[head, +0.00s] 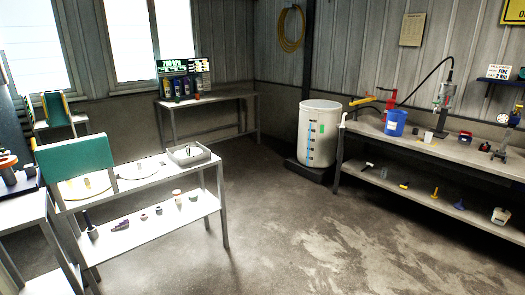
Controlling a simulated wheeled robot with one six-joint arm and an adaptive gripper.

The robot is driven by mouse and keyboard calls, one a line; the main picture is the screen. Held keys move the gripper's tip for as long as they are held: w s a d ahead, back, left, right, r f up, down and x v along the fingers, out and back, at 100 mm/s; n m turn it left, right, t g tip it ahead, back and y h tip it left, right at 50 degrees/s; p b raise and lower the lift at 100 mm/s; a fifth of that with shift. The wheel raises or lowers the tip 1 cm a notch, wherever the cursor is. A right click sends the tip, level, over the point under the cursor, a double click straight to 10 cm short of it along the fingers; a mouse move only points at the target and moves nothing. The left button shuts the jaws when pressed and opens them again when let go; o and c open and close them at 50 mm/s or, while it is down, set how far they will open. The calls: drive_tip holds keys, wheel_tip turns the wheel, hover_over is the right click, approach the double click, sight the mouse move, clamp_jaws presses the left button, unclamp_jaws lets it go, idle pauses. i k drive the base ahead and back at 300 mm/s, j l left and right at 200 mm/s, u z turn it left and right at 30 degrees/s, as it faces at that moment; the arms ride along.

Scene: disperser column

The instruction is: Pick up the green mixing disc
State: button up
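I cannot pick out a green mixing disc for certain. The near table (145,181) bears two pale round plates, one at the left (68,192) and one in the middle (140,169), with small pieces on them. A shallow grey tray (207,158) on its right end holds small items too small to tell apart. A teal upright panel (75,160) stands at the table's left and hides part of what is behind it. My gripper is not in view.
Several small parts lie on the table's lower shelf (150,232). A white tank (318,140) stands by the back wall. The right-hand bench (450,150) bears a blue bucket (395,123) and tools. The floor (290,220) between table and bench is clear.

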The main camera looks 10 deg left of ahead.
sight(185, 153)
drive_tip(key=i+j+u, duration=0.2)
drive_tip(key=i+u, duration=0.6)
drive_tip(key=u, duration=0.15)
drive_tip(key=i+u, duration=0.5)
drive_tip(key=i+j+z, duration=0.15)
drive_tip(key=i, duration=0.3)
drive_tip(key=i+j+z, duration=0.15)
drive_tip(key=i+j, duration=0.2)
drive_tip(key=i+j+z, duration=0.15)
drive_tip(key=i+j, duration=0.15)
drive_tip(key=i, duration=0.25)
